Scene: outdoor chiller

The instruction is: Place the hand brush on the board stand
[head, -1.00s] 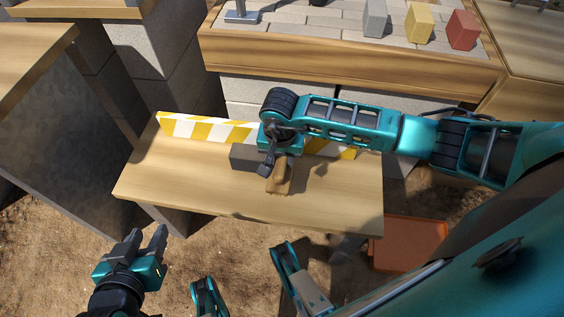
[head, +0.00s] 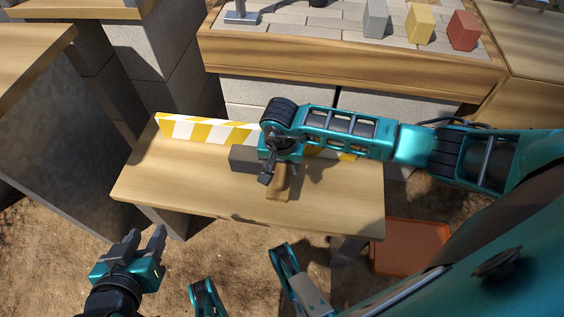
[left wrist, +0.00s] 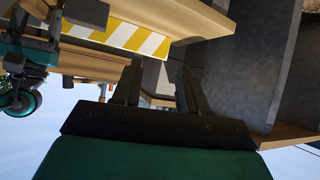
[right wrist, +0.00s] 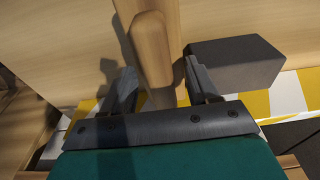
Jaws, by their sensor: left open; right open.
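The hand brush shows as a wooden handle (head: 278,187) on the wooden board stand (head: 190,185), near its front edge. In the right wrist view the handle (right wrist: 152,62) passes between the spread fingers of my right gripper (right wrist: 160,90), with a gap on each side. The brush's other end is out of that view, and in the head view my arm hides part of it. My right gripper (head: 270,176) is open over the handle. My left gripper (head: 146,244) is open and empty, left of and below the stand.
A dark grey block (head: 242,158) lies beside my right gripper. A yellow-and-white striped board (head: 205,131) runs along the stand's back edge. An orange tray (head: 412,247) is on the ground at right. The stand's left part is clear.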

